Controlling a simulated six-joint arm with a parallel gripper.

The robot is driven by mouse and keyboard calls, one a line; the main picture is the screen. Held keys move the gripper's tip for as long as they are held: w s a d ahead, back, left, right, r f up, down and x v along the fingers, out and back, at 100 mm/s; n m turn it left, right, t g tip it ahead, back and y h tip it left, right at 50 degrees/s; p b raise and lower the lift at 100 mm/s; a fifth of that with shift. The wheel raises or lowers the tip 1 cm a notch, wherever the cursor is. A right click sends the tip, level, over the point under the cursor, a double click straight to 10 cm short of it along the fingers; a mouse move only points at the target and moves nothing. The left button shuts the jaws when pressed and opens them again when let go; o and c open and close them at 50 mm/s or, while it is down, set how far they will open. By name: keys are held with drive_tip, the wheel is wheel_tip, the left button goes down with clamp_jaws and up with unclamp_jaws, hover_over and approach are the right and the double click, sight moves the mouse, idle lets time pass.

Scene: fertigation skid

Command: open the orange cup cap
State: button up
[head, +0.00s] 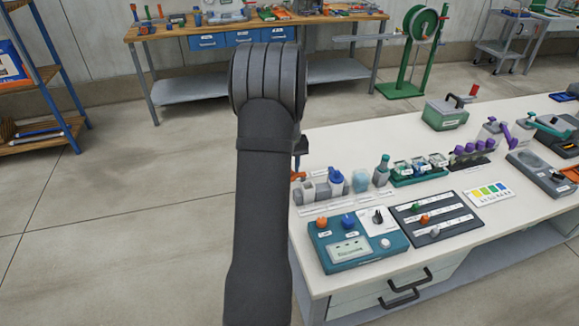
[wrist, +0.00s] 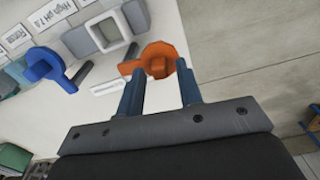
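The orange cup cap (wrist: 158,58) is in the upper middle of the wrist view, with a small tab sticking out to its left. My gripper (wrist: 159,70) is open, its two dark blue fingers apart. The fingertips appear on either side of the cap's near edge; I cannot tell whether they touch it or are still above it. In the head view a bit of orange (head: 298,176) shows at the bench's left edge, mostly hidden behind my arm. My fingers are largely hidden there too.
A blue cap with a lever (wrist: 52,70) and a grey square-rimmed holder (wrist: 102,34) lie left of the orange cap. On the white bench (head: 480,240) stand a teal control box (head: 352,250) and a dark slider panel (head: 435,218). Open floor lies to the left.

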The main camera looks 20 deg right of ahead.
drive_tip(key=shift+r, duration=0.1)
wheel_tip(320, 180, up, 17)
drive_tip(key=shift+r, duration=0.1)
idle(0.6)
wheel_tip(320, 180, down, 18)
drive_tip(key=shift+r, duration=0.2)
idle(0.5)
